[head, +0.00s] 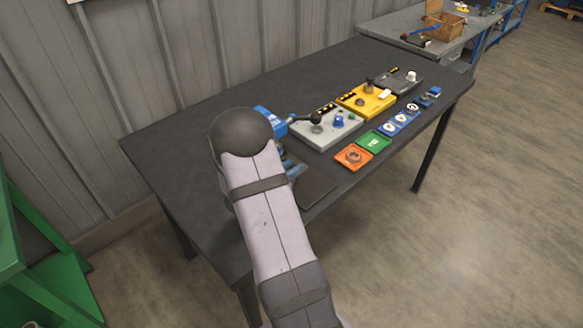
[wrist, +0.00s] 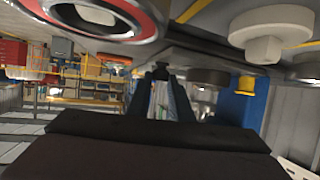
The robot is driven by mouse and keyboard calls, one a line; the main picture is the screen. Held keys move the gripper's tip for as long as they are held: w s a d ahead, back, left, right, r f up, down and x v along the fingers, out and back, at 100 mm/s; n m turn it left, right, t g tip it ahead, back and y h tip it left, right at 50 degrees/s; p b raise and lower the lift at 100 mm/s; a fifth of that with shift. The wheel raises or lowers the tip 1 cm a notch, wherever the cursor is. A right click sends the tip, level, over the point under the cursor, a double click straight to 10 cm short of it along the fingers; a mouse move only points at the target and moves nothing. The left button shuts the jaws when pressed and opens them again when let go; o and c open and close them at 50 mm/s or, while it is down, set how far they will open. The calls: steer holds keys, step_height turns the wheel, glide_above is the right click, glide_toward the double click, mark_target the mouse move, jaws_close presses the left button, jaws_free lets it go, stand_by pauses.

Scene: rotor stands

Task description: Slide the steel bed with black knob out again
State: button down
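A light grey, steel-looking bed (head: 331,141) lies on the dark table in the head view. It carries a blue knob (head: 338,122), a dark round part (head: 317,129) and small coloured parts. My gripper (head: 312,119) reaches in low over its left end, partly hidden behind my arm. In the wrist view my gripper's two dark fingers (wrist: 160,98) stand apart with a narrow gap. A small black knob-like thing (wrist: 160,72) shows at their tips. I cannot tell whether the fingers touch it.
A yellow bed (head: 366,101) and a dark grey bed (head: 400,81) lie beyond. Orange (head: 353,157), green (head: 374,142) and blue (head: 398,124) plates line the table's front edge. Another table (head: 430,25) stands behind.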

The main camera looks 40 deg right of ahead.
steer(key=s+b, duration=0.1)
steer(key=s, duration=1)
steer(key=c, duration=1.6)
jaws_free()
steer(key=shift+s, duration=0.1)
steer(key=shift+a+r, duration=0.2)
steer(key=shift+a, duration=0.25)
steer(key=p+v, duration=0.1)
steer(key=v, duration=0.1)
steer(key=p+v, duration=0.1)
steer(key=v, duration=0.1)
steer(key=shift+a+r+p, duration=0.15)
steer(key=shift+r+p, duration=0.15)
steer(key=shift+p, duration=0.05)
steer(key=p+v, duration=0.1)
steer(key=p, duration=0.2)
steer(key=shift+s+a, duration=0.2)
steer(key=shift+a, duration=0.2)
